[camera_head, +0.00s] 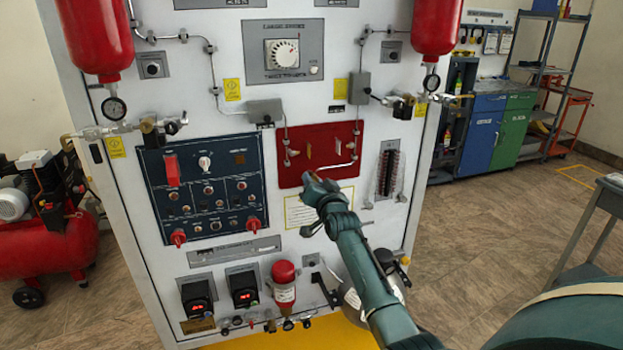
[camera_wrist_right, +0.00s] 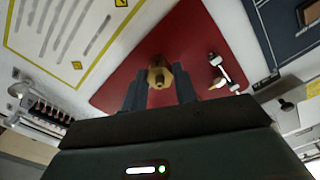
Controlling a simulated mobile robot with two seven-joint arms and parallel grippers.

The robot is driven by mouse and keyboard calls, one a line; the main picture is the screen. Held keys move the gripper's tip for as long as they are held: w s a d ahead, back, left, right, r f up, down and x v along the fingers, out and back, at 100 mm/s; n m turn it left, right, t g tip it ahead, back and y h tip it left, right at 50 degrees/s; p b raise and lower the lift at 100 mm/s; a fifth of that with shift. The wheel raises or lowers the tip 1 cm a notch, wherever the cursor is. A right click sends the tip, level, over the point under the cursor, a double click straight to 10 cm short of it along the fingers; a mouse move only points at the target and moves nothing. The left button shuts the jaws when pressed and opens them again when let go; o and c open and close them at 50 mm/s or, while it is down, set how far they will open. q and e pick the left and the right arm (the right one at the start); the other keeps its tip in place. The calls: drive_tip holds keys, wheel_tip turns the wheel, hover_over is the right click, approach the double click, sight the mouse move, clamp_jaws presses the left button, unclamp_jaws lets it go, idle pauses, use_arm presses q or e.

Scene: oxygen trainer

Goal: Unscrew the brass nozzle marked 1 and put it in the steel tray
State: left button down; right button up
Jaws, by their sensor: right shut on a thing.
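My right gripper (camera_head: 316,186) is at the lower part of the red panel (camera_head: 318,130) on the front of the white trainer. In the right wrist view, a brass nozzle (camera_wrist_right: 158,74) with a hex-shaped body sits between its two dark fingers (camera_wrist_right: 160,92). The gripper is shut on this nozzle, in front of the red panel (camera_wrist_right: 115,82). I cannot read a number on it, and cannot tell whether it is still threaded in. I cannot make out the steel tray in either view. My left gripper is not in view.
A small fitting with a brass tip (camera_wrist_right: 217,84) is beside the nozzle on the panel. A grey table (camera_head: 608,190) stands at the far right edge, with open floor between.

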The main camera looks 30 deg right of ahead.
drive_tip(key=n, duration=0.3)
drive_tip(key=shift+n, duration=0.6)
drive_tip(key=o, duration=1)
drive_tip(key=s+m, duration=0.1)
drive_tip(key=s, duration=0.1)
drive_tip(key=s+a+m, duration=0.1)
drive_tip(key=m, duration=0.1)
drive_tip(key=shift+s+m, duration=0.3)
drive_tip(key=shift+s, duration=0.05)
